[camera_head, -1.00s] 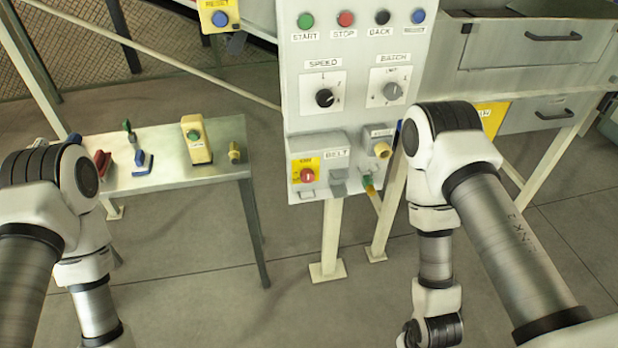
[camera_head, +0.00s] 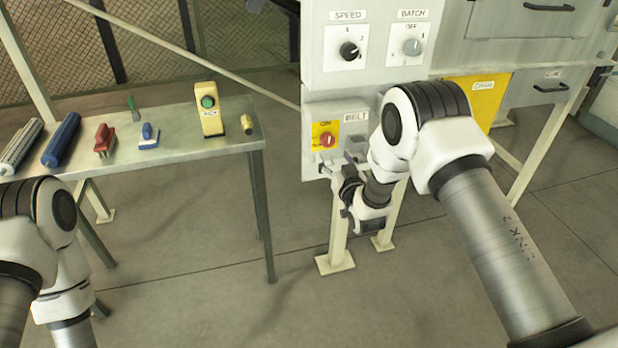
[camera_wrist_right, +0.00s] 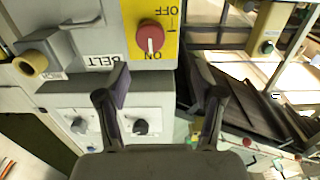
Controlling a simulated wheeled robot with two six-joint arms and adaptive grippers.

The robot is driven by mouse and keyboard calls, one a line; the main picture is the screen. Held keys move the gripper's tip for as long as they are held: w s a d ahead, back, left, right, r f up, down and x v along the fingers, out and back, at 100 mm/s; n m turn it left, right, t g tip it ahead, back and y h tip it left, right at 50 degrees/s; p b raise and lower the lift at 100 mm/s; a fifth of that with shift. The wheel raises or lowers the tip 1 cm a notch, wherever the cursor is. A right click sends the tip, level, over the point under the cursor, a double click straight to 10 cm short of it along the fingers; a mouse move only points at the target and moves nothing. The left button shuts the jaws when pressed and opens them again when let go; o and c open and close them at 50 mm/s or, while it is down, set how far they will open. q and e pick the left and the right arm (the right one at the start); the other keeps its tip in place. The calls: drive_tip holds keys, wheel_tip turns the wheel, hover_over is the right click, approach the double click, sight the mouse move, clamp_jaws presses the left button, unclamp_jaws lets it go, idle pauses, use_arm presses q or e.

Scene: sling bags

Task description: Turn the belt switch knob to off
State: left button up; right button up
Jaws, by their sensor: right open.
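The belt switch knob (camera_head: 327,140) is red and sits on a yellow plate (camera_head: 318,130) beside the BELT label on the grey panel. In the right wrist view, which is upside down, the red knob (camera_wrist_right: 150,38) has its white mark pointing to ON; OFF is at the plate's other end. My right gripper (camera_wrist_right: 165,85) is open and empty, its fingers spread, with the knob ahead of and between them, apart from it. In the head view, my right gripper (camera_head: 345,183) is just below the knob, partly hidden by its own wrist. My left gripper is out of view.
Above the switch are the SPEED dial (camera_head: 348,51) and BATCH dial (camera_head: 411,47). A metal table (camera_head: 190,150) on the left holds a yellow button box (camera_head: 209,110), red and blue hand tools and rollers. Open floor lies between table and panel.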

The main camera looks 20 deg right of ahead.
sight(329, 143)
drive_tip(key=w, duration=0.5)
drive_tip(key=w+d, duration=0.1)
drive_tip(key=w, duration=0.2)
drive_tip(key=shift+f, duration=0.4)
drive_tip(key=shift+w+d+f, duration=0.1)
drive_tip(key=shift+w+d, duration=0.05)
drive_tip(key=shift+w, duration=0.15)
drive_tip(key=shift+s, duration=0.1)
drive_tip(key=shift+c, duration=0.6)
drive_tip(key=c, duration=1)
